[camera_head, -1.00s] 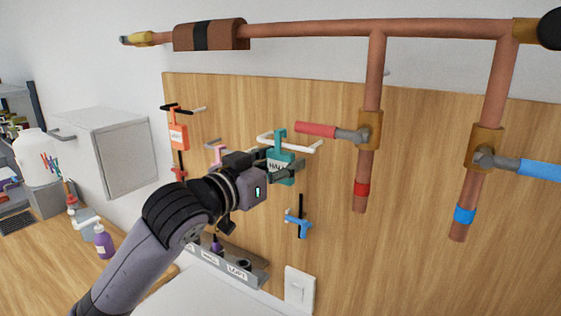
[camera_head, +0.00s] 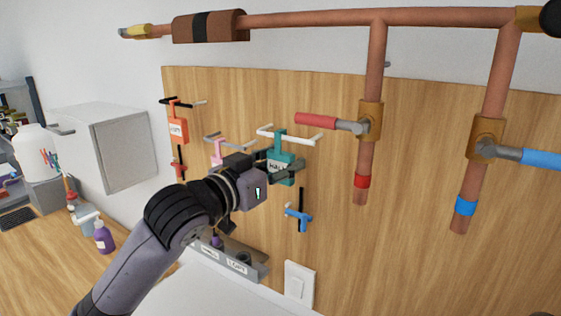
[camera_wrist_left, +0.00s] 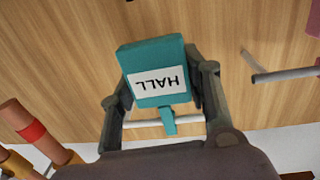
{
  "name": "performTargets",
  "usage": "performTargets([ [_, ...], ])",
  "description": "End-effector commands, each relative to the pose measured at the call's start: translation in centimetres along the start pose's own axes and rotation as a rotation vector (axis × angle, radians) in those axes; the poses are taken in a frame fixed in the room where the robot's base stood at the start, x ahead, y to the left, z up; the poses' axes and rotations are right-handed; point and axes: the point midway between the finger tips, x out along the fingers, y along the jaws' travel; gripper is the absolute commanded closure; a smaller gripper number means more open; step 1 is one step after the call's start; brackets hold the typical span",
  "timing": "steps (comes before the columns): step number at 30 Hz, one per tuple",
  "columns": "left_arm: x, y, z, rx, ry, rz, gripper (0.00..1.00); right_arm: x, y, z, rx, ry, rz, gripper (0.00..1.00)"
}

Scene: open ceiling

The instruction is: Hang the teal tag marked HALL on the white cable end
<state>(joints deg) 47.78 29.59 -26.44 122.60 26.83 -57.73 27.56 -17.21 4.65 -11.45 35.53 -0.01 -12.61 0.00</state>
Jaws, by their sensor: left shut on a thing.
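The teal tag marked HALL (camera_head: 282,173) is held upright by my left gripper (camera_head: 281,164) in front of the wooden board. In the left wrist view, the tag (camera_wrist_left: 156,76) sits between the two fingers, its label upside down in the picture. The white cable end (camera_head: 306,144) is a thin white rod running across the top of the tag; it also shows in the left wrist view (camera_wrist_left: 145,124). The tag's hook overlaps the rod in both views. I cannot tell whether the hook bears on it. My right gripper is out of view.
An orange tag (camera_head: 178,131) and a pink tag (camera_head: 217,154) are on the left of the board. A blue hook piece (camera_head: 299,217) is below. Copper pipes with a red lever (camera_head: 316,121) and a blue lever (camera_head: 541,159) stand to the right. A grey labelled rail (camera_head: 238,266) lies below.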

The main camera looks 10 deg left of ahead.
Motion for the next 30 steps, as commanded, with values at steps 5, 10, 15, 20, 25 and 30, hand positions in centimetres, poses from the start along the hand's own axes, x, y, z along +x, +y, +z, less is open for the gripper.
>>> performTargets([
  [5, 0.0, 0.0, 0.0, 0.0, 0.001, 0.0, 0.83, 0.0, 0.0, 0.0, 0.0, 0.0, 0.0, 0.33],
  [10, 0.0, 0.0, 0.0, 0.0, 0.001, 0.0, 0.46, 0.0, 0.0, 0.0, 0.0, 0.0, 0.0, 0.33],
  [15, 0.0, 0.0, 0.0, 0.0, 0.001, 0.0, 0.34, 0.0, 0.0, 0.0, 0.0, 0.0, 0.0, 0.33],
  [20, 0.0, 0.0, 0.0, 0.0, 0.001, 0.0, 0.33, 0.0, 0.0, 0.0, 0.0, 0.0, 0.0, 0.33],
  [25, -0.1, 0.0, 0.0, 0.0, 0.0, 0.0, 0.33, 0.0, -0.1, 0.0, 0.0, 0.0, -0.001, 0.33],
  [30, -1.8, -0.1, 0.0, 0.002, 0.002, -0.001, 0.33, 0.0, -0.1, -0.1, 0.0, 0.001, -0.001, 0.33],
])
